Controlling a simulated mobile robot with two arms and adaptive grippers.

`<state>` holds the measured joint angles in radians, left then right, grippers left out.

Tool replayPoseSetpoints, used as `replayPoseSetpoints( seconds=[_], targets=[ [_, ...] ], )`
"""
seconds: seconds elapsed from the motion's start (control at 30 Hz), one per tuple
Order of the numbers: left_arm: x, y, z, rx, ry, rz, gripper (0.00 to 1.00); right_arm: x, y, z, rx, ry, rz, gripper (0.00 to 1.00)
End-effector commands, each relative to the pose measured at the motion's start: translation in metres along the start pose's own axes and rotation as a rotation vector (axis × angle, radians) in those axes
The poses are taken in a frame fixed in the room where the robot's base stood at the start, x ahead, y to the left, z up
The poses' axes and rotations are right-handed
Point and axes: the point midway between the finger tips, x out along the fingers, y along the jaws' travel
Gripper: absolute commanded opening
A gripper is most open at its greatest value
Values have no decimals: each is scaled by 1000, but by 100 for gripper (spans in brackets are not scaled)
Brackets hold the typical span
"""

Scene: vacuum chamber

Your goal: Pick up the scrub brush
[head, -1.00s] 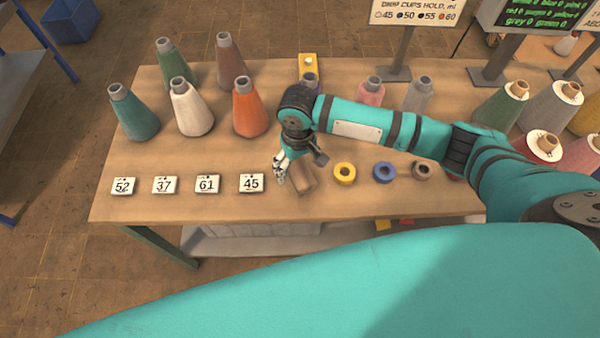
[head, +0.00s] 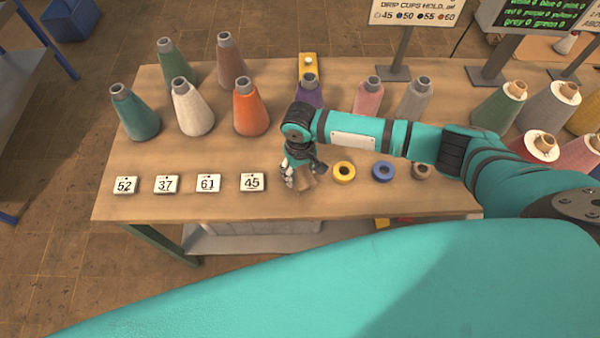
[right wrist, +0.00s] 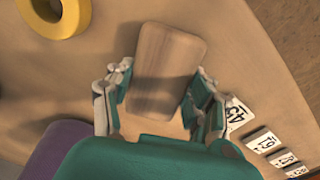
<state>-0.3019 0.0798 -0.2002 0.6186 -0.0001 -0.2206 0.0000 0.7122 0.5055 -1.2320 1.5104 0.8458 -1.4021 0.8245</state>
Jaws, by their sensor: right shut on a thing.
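The scrub brush shows as a brown wooden block (head: 308,181) near the front of the wooden table, mostly covered by my right gripper (head: 296,180) in the head view. In the right wrist view the block's flat wooden top (right wrist: 165,62) lies between the two fingers of my right gripper (right wrist: 164,82), which are shut on it. Any bristles underneath are hidden. I cannot tell whether the brush touches the table. My left gripper is not in view.
A yellow ring (head: 344,171) and a blue ring (head: 383,171) lie right of the brush. A 45 card (head: 253,182) and other number cards lie to its left. Coloured yarn cones, such as the orange one (head: 251,110), stand behind. The table's front edge is close.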

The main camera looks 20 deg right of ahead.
Motion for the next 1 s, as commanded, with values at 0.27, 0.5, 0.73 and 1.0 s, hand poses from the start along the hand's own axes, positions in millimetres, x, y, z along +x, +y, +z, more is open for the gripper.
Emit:
replayPoseSetpoints(
  seconds=[0.27,0.5,0.73,1.0],
  targets=[
    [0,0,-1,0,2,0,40,-1,0,0,0,1,0,13],
    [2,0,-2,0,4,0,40,-7,0,-1,-1,2,-1,13],
    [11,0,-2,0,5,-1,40,-33,0,-2,0,4,-3,13],
    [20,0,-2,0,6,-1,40,-38,-19,56,-5,-1,-3,13]
  ],
)
